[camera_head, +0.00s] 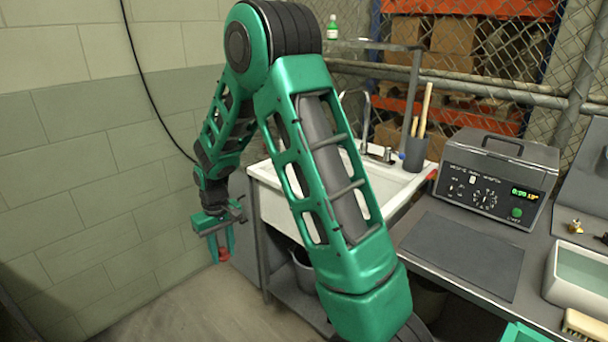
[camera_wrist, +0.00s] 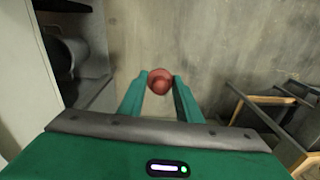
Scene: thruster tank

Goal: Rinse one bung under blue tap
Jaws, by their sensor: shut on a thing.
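My gripper (camera_head: 222,254) is shut on a reddish-brown bung (camera_wrist: 160,80), which sits between its two green fingertips in the wrist view. The bung (camera_head: 223,255) shows as a small red spot low in the head view. My gripper points down to the left of the white sink (camera_head: 272,205), outside the basin and above the floor. A metal tap (camera_head: 364,120) rises at the back of the sink. My arm hides much of the basin and part of the tap area.
A grey machine with a lit display (camera_head: 499,175) and a dark mat (camera_head: 463,254) lie on the bench to the right. A dark pot with wooden handles (camera_head: 415,152) stands by the sink. A bucket (camera_head: 305,270) sits underneath. The wall is close on the left.

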